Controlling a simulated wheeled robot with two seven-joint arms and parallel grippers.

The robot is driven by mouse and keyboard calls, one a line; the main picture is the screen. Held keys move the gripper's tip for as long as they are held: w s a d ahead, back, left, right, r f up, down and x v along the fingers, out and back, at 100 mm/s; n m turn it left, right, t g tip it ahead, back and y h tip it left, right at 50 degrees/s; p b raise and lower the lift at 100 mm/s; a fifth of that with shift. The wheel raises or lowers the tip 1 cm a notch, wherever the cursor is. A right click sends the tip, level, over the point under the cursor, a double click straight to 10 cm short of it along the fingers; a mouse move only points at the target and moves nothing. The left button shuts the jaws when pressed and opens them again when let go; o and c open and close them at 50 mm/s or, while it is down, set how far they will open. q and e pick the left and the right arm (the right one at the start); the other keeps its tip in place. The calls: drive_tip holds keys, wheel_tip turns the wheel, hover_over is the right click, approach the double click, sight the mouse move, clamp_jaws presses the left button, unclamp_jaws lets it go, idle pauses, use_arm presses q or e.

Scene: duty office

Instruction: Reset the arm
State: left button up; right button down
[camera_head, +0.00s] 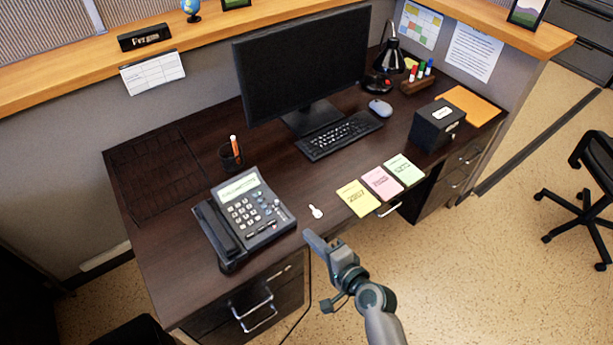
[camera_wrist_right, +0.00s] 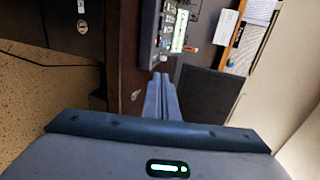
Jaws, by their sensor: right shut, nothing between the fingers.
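My right gripper (camera_head: 318,243) is in front of the desk's front edge in the head view, pointing toward the desk, beside the phone. Its fingers are together with nothing between them; they also show shut in the right wrist view (camera_wrist_right: 161,84). The dark wooden desk (camera_head: 290,190) carries a black desk phone (camera_head: 243,218) left of the gripper. A small key-like white item (camera_head: 315,211) lies on the desk just beyond the fingertips, apart from them. My left gripper is not in view.
Three notepads, yellow (camera_head: 358,197), pink (camera_head: 382,183) and green (camera_head: 404,169), lie near the front edge. A monitor (camera_head: 300,65), keyboard (camera_head: 339,135), mouse (camera_head: 380,107), pen cup (camera_head: 231,155) and black box (camera_head: 437,125) stand farther back. A chair (camera_head: 590,180) is at the right.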

drive_tip(key=s+d+f+n+g+h+b, duration=0.15)
drive_tip(key=s+f, duration=0.35)
drive_tip(key=f, duration=0.6)
drive_tip(key=s+d+f+n+g+h, duration=0.1)
drive_tip(key=s+d+f+n+g, duration=0.2)
drive_tip(key=s+f, duration=0.55)
drive_tip(key=s+d+f+n+g+h+b, duration=0.1)
drive_tip(key=s+d+f+n+g+h, duration=0.15)
drive_tip(key=f, duration=1.15)
drive_tip(key=s+d+f+n+g, duration=0.1)
drive_tip(key=s+d+f, duration=0.3)
drive_tip(key=s, duration=0.5)
drive_tip(key=s+d+f+n+g+h+b, duration=0.1)
drive_tip(key=s+d+f+n+g, duration=0.1)
drive_tip(key=s+d+f+n, duration=0.2)
drive_tip(key=s+d+f+n+g+h, duration=0.1)
drive_tip(key=s+d+f+n, duration=0.1)
drive_tip(key=s+d+f, duration=0.3)
drive_tip(key=s+f, duration=0.4)
drive_tip(key=s, duration=0.7)
drive_tip(key=shift+s+d+f+g, duration=0.15)
drive_tip(key=shift+g, duration=0.15)
